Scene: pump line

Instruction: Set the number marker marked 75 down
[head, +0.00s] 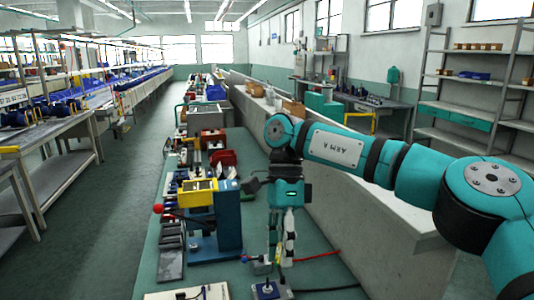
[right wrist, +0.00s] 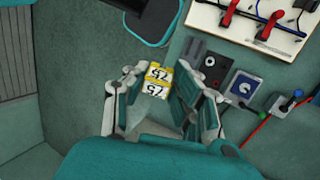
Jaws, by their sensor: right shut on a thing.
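The number marker (right wrist: 157,80) is a small yellow and white block with 75 printed on it, seen in the right wrist view. It sits between the fingertips of my right gripper (right wrist: 158,78), which is shut on it. In the head view my right gripper (head: 281,248) points down over the green bench top (head: 315,240). I cannot clearly make out the marker there, nor tell whether it touches the bench. My left gripper is not in view.
In the right wrist view a device with a blue face and white disc (right wrist: 243,87) and a black block (right wrist: 212,67) lie right of the marker. A white board (right wrist: 262,22) with red handles is beyond. A blue press (head: 228,215) stands left in the head view.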

